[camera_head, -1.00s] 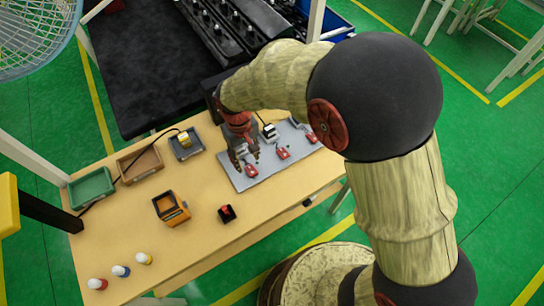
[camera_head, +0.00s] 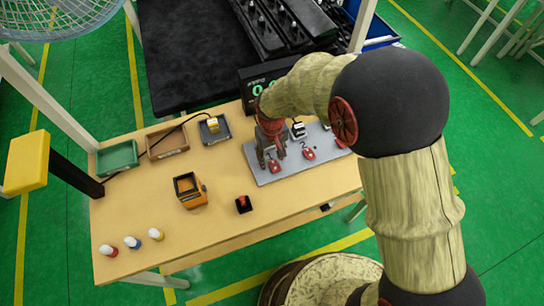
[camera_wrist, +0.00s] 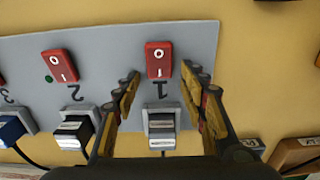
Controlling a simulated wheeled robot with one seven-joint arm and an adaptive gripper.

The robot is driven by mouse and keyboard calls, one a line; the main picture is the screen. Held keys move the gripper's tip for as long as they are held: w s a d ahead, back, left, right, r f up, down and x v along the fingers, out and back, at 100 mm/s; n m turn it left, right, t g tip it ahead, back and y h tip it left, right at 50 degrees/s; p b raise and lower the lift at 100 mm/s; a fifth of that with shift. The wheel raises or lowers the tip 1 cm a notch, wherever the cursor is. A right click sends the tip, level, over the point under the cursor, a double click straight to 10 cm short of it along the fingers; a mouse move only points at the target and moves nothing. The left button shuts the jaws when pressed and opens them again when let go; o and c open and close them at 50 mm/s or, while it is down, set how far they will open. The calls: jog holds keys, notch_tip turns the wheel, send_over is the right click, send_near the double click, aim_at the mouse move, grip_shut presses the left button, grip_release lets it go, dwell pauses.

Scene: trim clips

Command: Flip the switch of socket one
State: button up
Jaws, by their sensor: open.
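The grey socket board (camera_head: 262,174) lies on the wooden table, and it fills much of the wrist view (camera_wrist: 110,40). In the wrist view the red switch of socket one (camera_wrist: 158,61) sits above the printed "1", between and just beyond my two fingertips. A plug (camera_wrist: 161,128) sits below that number. The switch also shows in the head view (camera_head: 275,166). My gripper (camera_wrist: 160,75) is open and empty, pointing down over socket one; in the head view my gripper (camera_head: 270,155) is at the board's left part. I cannot tell whether it touches the switch.
Socket two's red switch (camera_wrist: 59,65) and plug (camera_wrist: 72,130) are beside it, with socket three's blue plug (camera_wrist: 12,130) further left. An orange box (camera_head: 190,190), a small black-and-red switch (camera_head: 243,204) and trays (camera_head: 117,158) stand on the table.

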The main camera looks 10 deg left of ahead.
jog(key=shift+c, duration=0.7)
grip_shut()
jog(key=t+b, duration=0.1)
jog(key=t+y+b, duration=0.1)
jog(key=b, duration=0.1)
jog(key=s+t+y+b, duration=0.1)
jog(key=shift+d+r, duration=0.1)
jog(key=shift+d, duration=0.2)
jog(key=shift+r+t+y+b, duration=0.2)
jog(key=shift+t+y+b, duration=0.1)
jog(key=shift+t+b, duration=0.4)
jog(key=shift+o, duration=0.7)
grip_release()
